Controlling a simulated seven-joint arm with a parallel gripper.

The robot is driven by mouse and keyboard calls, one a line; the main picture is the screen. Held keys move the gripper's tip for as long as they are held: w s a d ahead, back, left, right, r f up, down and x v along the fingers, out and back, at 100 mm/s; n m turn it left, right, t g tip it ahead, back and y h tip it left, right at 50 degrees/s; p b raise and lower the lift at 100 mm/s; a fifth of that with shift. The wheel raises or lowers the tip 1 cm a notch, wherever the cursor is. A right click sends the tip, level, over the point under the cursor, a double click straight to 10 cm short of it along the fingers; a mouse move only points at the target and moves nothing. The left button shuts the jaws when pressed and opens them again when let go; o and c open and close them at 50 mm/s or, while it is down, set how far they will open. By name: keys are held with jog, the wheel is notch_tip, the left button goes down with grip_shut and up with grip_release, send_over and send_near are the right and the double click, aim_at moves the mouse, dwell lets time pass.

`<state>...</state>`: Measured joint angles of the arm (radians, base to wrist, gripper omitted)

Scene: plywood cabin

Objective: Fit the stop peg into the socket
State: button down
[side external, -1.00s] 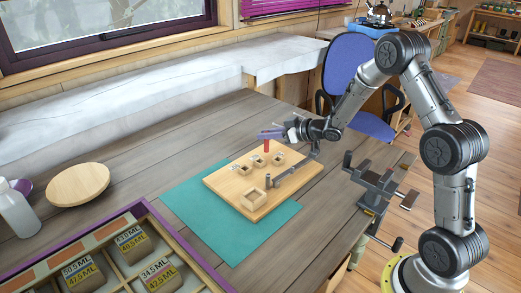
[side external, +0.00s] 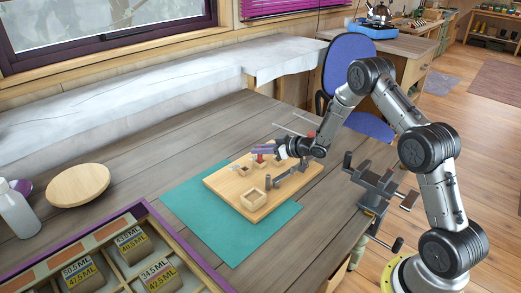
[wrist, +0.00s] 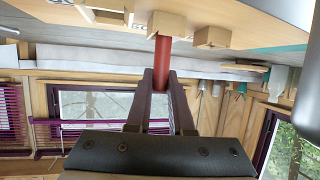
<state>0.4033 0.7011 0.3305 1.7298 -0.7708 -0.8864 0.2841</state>
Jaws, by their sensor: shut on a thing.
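The red stop peg (wrist: 162,58) is between the two purple fingers of my gripper (wrist: 161,75), which is shut on it. In the side view, my gripper (side external: 264,149) is low over the far part of the wooden board, and the peg (side external: 260,158) points down at the small sockets. In the wrist view, the peg's far end meets a wooden socket block (wrist: 167,20). I cannot tell whether it is inside the opening or only at its rim. My gripper partly hides the sockets there in the side view.
The board (side external: 225,186) lies on a teal mat (side external: 205,215). A larger open square socket (side external: 253,199) and a grey metal bar (side external: 285,175) are on it. A compartment tray (side external: 160,228) stands front left, and a round wooden disc (side external: 77,185) lies at left.

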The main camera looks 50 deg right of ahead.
jog(key=shift+f, duration=0.15)
jog(key=c, duration=0.8)
grip_release()
